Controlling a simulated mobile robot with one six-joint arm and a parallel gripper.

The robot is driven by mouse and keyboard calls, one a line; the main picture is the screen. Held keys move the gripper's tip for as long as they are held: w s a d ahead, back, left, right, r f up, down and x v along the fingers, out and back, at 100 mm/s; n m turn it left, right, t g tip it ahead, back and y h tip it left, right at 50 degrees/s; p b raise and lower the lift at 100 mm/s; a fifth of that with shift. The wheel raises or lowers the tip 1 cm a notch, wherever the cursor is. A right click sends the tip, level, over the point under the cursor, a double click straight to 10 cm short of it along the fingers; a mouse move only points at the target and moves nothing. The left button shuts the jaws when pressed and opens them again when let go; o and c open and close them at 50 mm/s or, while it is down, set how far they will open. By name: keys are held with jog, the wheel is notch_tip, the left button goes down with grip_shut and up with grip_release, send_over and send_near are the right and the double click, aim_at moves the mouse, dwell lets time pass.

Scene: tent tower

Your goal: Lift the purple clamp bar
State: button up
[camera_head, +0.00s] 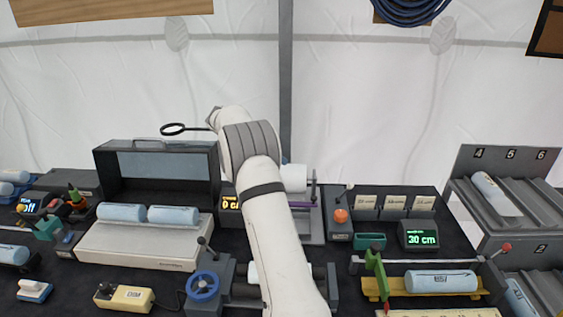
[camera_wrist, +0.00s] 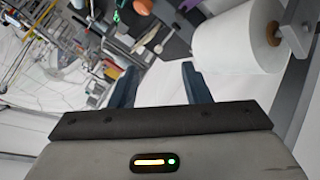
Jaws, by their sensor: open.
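The purple clamp bar (camera_head: 303,204) shows in the head view as a thin purple strip in front of a white roll (camera_head: 294,178), just right of my arm. My arm covers the left part of that station. In the wrist view, a small purple piece (camera_wrist: 188,5) sits at the top edge, left of the large white roll (camera_wrist: 238,40); the rest of the bar is out of that view. The fingers are apart from the bar. My gripper is hidden in the head view.
A white sealing machine (camera_head: 145,245) with two pale blue rolls stands left. A 30 cm display (camera_head: 418,236) and an orange knob (camera_head: 341,215) stand right of the roll station. A yellow tray (camera_head: 395,290) and grey numbered racks (camera_head: 475,205) are farther right.

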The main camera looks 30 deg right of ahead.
jog(key=a+r, duration=0.1)
jog(key=r, duration=0.1)
jog(key=w+a+r+p, duration=0.1)
jog(key=a, duration=0.1)
jog(key=shift+a+r, duration=0.1)
jog(key=shift+r, duration=0.3)
jog(key=shift+w+a, duration=0.1)
jog(key=shift+r+p, duration=0.15)
jog(key=shift+p, duration=0.15)
